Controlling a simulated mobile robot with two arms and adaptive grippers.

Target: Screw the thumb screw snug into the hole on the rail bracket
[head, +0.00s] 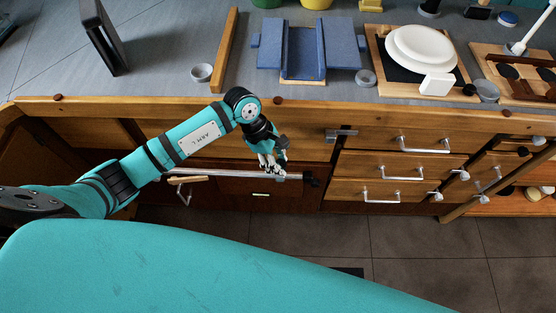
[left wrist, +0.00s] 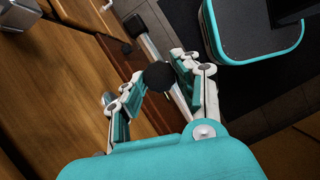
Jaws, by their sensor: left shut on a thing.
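My left gripper (head: 272,163) is at the metal rail (head: 225,173) along the front of the wooden cabinet. In the left wrist view my left gripper (left wrist: 159,73) is shut on a round black knob, the thumb screw (left wrist: 158,77), between its fingertips. The rail (left wrist: 152,50) passes right behind the knob, with a dark block (left wrist: 134,26) at its far end. This dark end piece (head: 313,182) also shows in the head view. The screw's shank, the hole and the bracket are hidden behind knob and fingers, so I cannot tell how deep the screw sits.
A metal latch (head: 342,133) sits on the cabinet front beside drawers with silver handles (head: 425,144). The counter above holds a blue cradle (head: 340,47), a small grey cup (head: 202,72) and a white plate (head: 420,48).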

